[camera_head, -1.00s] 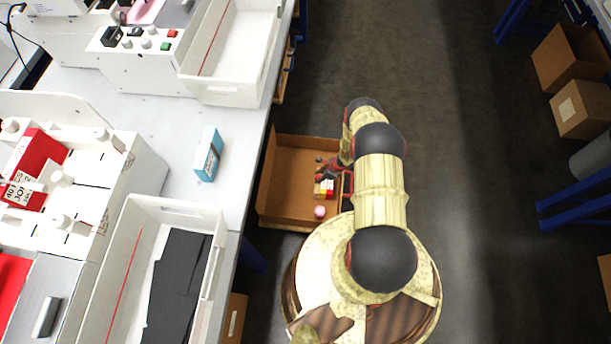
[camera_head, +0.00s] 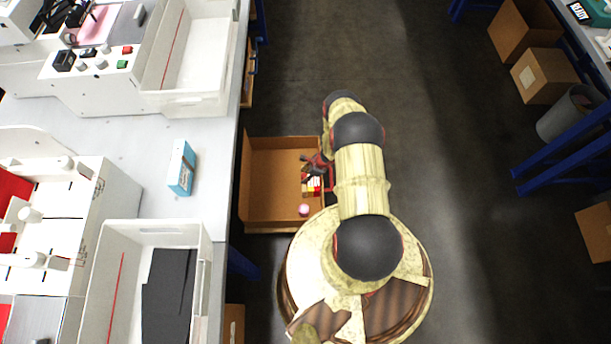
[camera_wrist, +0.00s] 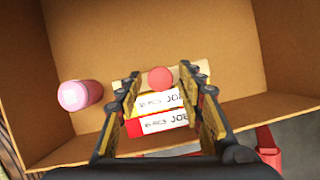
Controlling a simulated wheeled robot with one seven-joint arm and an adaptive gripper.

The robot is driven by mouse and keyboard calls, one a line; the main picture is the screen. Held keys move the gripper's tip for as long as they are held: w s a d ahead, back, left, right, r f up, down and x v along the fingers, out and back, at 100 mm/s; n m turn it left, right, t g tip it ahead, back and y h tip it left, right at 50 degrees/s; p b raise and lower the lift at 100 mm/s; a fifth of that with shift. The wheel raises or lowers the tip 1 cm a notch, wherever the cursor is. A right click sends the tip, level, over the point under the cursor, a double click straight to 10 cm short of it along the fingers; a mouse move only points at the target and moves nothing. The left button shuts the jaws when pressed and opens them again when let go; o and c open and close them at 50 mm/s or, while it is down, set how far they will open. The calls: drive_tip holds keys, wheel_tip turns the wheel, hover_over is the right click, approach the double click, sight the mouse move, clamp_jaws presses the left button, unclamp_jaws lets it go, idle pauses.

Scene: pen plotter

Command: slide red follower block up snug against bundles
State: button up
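A tan block with a round red knob (camera_wrist: 160,79) lies in an open brown drawer; it is the only piece there that could be the red follower block, and I cannot tell for sure. Two white bundles (camera_wrist: 166,103) printed "JOB", one yellow-banded and one red-banded, lie side by side just below the block in the wrist view. The bundles show small in the head view (camera_head: 312,184). My gripper (camera_wrist: 160,72) is open, its fingers on either side of the block and bundles. Whether the fingers touch them is unclear. In the head view my gripper (camera_head: 318,164) is partly hidden by my arm.
The drawer (camera_head: 262,165) has high walls and free floor at its left in the head view. A pink cylinder (camera_wrist: 80,95) stands left of the bundles. The worktop holds a blue box (camera_head: 181,168) and white trays (camera_head: 205,250).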

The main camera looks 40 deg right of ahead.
drive_tip(key=shift+r, duration=0.1)
drive_tip(key=v, duration=1.1)
drive_tip(key=shift+s+d+r, duration=0.15)
drive_tip(key=shift+r, duration=0.2)
